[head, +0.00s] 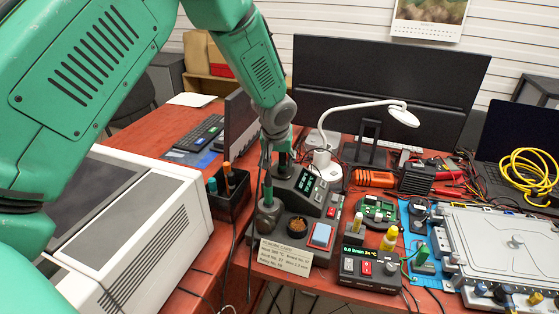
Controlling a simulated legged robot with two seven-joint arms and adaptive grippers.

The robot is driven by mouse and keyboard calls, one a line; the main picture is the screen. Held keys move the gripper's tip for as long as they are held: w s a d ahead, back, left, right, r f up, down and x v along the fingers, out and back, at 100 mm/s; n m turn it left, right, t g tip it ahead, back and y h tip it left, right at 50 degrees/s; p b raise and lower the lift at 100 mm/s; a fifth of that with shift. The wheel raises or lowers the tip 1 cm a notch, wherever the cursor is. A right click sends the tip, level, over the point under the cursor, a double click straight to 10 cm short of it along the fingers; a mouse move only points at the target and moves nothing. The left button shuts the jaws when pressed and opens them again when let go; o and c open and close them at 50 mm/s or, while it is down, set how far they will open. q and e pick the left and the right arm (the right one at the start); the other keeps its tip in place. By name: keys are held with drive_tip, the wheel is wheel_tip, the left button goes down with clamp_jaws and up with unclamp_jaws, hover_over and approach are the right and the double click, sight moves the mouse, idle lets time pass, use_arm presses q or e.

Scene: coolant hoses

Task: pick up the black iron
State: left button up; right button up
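My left gripper (280,138) hangs at the end of my green arm, above the soldering station (324,217). It is small and dark in the head view, and its fingers cannot be made out clearly. A dark upright shape (284,160) just under it may be the black iron, but gripper and iron blend together. I cannot tell whether they touch. A green-handled iron (267,186) stands in a grey rounded holder (268,215) just left of it. My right gripper is not in view.
A label card (286,257) stands at the station's front. A black pen box (229,193) is at left, beside a large white machine (130,235). A white lamp (361,108) and monitor (385,80) stand behind.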

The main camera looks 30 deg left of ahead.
use_arm(q)
drive_tip(key=shift+d, duration=0.2)
drive_tip(key=c, duration=0.7)
drive_tip(key=shift+d+r, duration=0.1)
drive_tip(key=shift+d, duration=0.15)
clamp_jaws()
drive_tip(key=shift+d, duration=0.4)
drive_tip(key=shift+a, duration=0.25)
drive_tip(key=shift+a+r, duration=0.15)
drive_tip(key=shift+r, duration=0.2)
drive_tip(key=r, duration=0.9)
drive_tip(key=shift+d+p, duration=0.3)
drive_tip(key=shift+p, duration=0.05)
drive_tip(key=shift+a+r, duration=0.1)
drive_tip(key=shift+r, duration=0.1)
drive_tip(key=shift+a, duration=0.1)
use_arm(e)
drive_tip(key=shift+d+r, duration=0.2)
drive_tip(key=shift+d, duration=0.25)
use_arm(q)
drive_tip(key=shift+a, duration=0.1)
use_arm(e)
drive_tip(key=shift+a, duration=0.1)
